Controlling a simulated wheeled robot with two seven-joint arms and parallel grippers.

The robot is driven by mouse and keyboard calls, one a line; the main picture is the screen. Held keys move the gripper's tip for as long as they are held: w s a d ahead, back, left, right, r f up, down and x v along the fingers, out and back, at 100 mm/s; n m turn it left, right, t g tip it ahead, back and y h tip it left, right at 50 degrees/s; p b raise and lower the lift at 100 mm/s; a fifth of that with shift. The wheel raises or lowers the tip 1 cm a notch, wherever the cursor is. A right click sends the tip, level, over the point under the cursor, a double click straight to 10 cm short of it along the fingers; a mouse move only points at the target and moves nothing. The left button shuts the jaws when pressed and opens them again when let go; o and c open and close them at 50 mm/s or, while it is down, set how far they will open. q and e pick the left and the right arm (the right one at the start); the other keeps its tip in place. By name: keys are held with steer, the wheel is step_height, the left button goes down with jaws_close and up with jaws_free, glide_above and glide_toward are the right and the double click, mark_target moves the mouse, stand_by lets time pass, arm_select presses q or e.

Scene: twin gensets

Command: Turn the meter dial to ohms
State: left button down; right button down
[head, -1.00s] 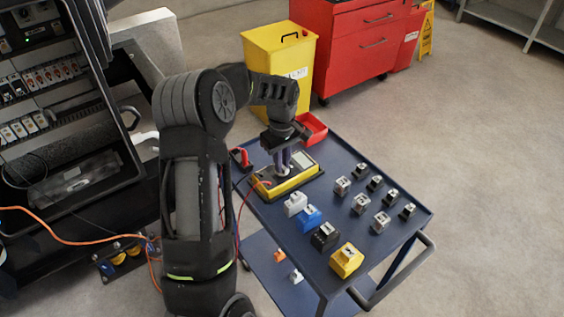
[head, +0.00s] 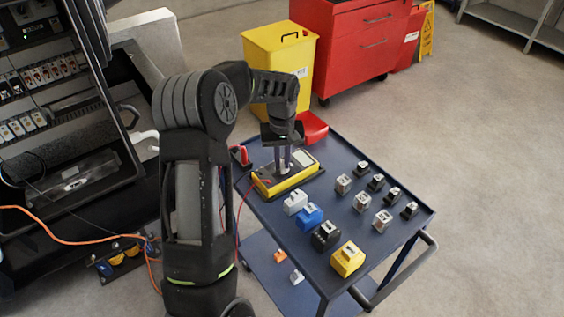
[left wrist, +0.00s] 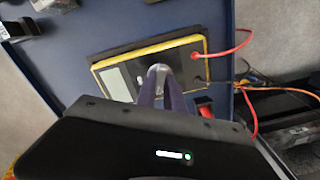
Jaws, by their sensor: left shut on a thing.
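The meter (head: 288,181) is a yellow-edged box with a dark face and a pale display, lying on the blue cart top. In the left wrist view the meter (left wrist: 130,58) shows its display at left and red leads plugged in at right. My left gripper (head: 283,169) points down over the meter from above. Its fingers are shut on the dial (left wrist: 158,70), a grey rounded knob at the middle of the meter's face. The fingers hide most of the dial, so its pointer and setting cannot be read. My right gripper is not in view.
On the cart (head: 335,155) stand white, blue, black and yellow blocks in front of the meter, with several small grey and black blocks to the right. A red tray (head: 312,128) lies behind. An open cabinet (head: 60,120) stands at left. Red leads hang off the cart's left side.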

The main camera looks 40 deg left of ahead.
mark_target(282, 164)
arm_select(q)
steer(key=m+b, duration=0.1)
steer(key=m, duration=0.5)
steer(key=shift+m, duration=0.3)
steer(key=m, duration=0.5)
steer(key=shift+m, duration=0.4)
steer(key=c, duration=1.4)
jaws_free()
steer(key=shift+c, duration=0.2)
steer(key=shift+r, duration=0.15)
step_height(282, 164, up, 8)
steer(key=shift+f+b, duration=0.2)
steer(key=shift+b, duration=0.4)
